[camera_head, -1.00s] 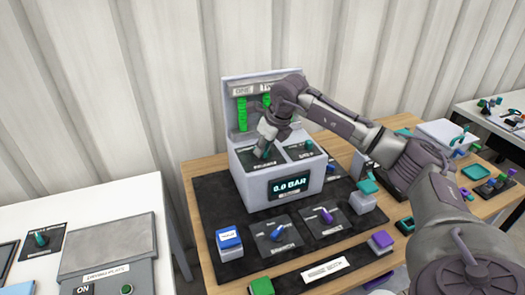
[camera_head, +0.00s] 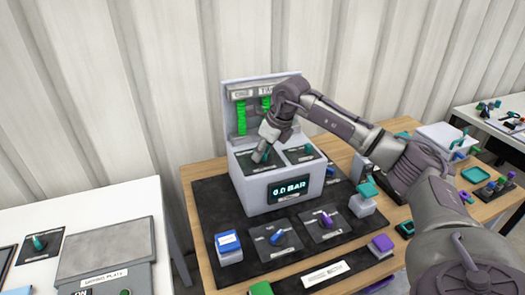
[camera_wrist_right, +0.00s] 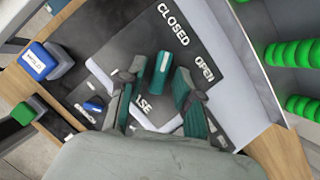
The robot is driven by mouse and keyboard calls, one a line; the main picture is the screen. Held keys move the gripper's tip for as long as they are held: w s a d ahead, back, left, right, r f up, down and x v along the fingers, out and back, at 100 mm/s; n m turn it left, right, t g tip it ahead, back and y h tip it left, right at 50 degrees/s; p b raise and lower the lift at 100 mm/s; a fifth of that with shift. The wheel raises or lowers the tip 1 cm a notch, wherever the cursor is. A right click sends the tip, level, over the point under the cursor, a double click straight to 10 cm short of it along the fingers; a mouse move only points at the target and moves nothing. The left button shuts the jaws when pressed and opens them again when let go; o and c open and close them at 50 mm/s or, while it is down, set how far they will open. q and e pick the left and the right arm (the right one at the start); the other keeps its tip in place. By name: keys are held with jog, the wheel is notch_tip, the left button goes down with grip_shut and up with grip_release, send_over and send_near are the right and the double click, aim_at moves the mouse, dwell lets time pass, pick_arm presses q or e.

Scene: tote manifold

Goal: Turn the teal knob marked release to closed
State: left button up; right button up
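The teal knob (camera_wrist_right: 160,76) sits on a dark plate (camera_wrist_right: 190,45) marked CLOSED and OPEN. Letters ending in SE show below it, and the rest of that word is hidden. In the wrist view the knob's long axis runs nearly up the picture, its far end toward CLOSED. My right gripper (camera_wrist_right: 160,98) is open, with one finger on each side of the knob; contact is unclear. In the head view my right gripper (camera_head: 262,153) reaches down onto the left plate of the grey box (camera_head: 250,192) and mostly hides the knob. My left gripper is out of view.
A second teal knob (camera_head: 308,149) is on the box's right plate. Green gauge columns (camera_head: 241,118) stand behind. In front are a blue block (camera_head: 228,243), a blue knob (camera_head: 277,237) and a purple knob (camera_head: 326,219). A white table (camera_head: 95,210) is at left.

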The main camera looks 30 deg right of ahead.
jog(key=shift+r, duration=0.1)
jog(key=v, duration=1.2)
dwell(0.4)
